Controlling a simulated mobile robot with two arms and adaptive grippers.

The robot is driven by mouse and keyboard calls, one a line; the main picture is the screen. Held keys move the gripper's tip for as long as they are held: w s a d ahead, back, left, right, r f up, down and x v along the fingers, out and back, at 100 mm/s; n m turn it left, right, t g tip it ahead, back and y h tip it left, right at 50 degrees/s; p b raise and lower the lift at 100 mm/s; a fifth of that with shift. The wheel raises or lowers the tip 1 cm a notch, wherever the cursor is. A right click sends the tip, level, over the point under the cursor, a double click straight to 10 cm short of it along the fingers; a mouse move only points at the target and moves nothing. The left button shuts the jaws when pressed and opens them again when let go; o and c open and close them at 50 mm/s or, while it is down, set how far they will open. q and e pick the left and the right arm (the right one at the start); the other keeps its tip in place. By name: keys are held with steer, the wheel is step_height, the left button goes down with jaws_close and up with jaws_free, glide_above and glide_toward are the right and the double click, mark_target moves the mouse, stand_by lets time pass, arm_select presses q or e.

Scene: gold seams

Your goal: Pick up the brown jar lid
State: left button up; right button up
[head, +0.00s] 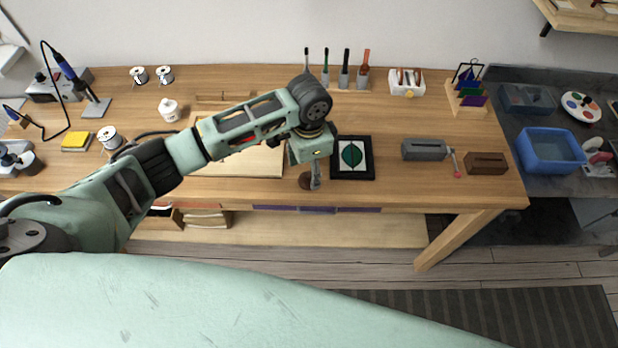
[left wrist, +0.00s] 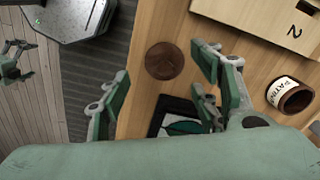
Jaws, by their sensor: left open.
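The brown jar lid (left wrist: 164,61) is a round, dark brown disc lying flat on the wooden bench near its front edge. In the head view the lid (head: 304,181) shows partly, just left of my left fingers. My left gripper (head: 315,183) points down over the bench front and is open and empty. In the left wrist view its fingers (left wrist: 163,96) stand apart, with the lid in view beyond the gap. A green and grey part at the left edge of that view looks like my right gripper (left wrist: 14,62); its jaws are too small to read.
A black frame with a green leaf (left wrist: 166,107) lies near the lid. A wooden board (head: 235,168) is left of the lid. A grey box with a crank (head: 424,150) stands farther right.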

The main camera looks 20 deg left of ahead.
mark_target(309, 176)
arm_select(q)
step_height(309, 176, down, 5)
steer(key=shift+w+r+p, duration=0.1)
steer(key=shift+w+p, duration=0.05)
steer(key=shift+p, duration=0.5)
steer(key=c, duration=1)
